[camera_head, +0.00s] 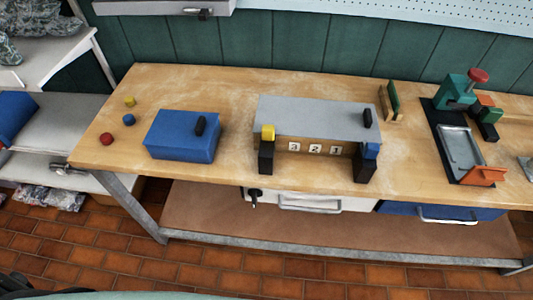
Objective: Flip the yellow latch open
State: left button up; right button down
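A small yellow latch block (268,132) sits at the left front corner of a grey-topped box (310,118) on the workbench. A black post (266,158) stands directly below the yellow block. A blue block (371,151) sits at the box's right front corner, also with a black post below it. A black handle (367,118) stands on the grey top near its right end. The front between the posts is wooden and bears number tiles 3, 2, 1 (315,149). Neither of my grippers shows in the head view.
A blue box (182,135) with a black handle stands to the left. Small yellow, blue and red knobs (106,139) are further left. A green and red device with a metal tray (461,149) stands at the right. White and blue drawers hang below the wooden bench (230,90).

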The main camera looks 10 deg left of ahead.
aim_at(268, 131)
jog(key=j+z, duration=0.2)
jog(key=z, duration=0.15)
jog(key=k+j+z, duration=0.1)
jog(key=z, duration=0.2)
jog(key=k+j+z, duration=0.1)
jog(key=j+z, duration=0.25)
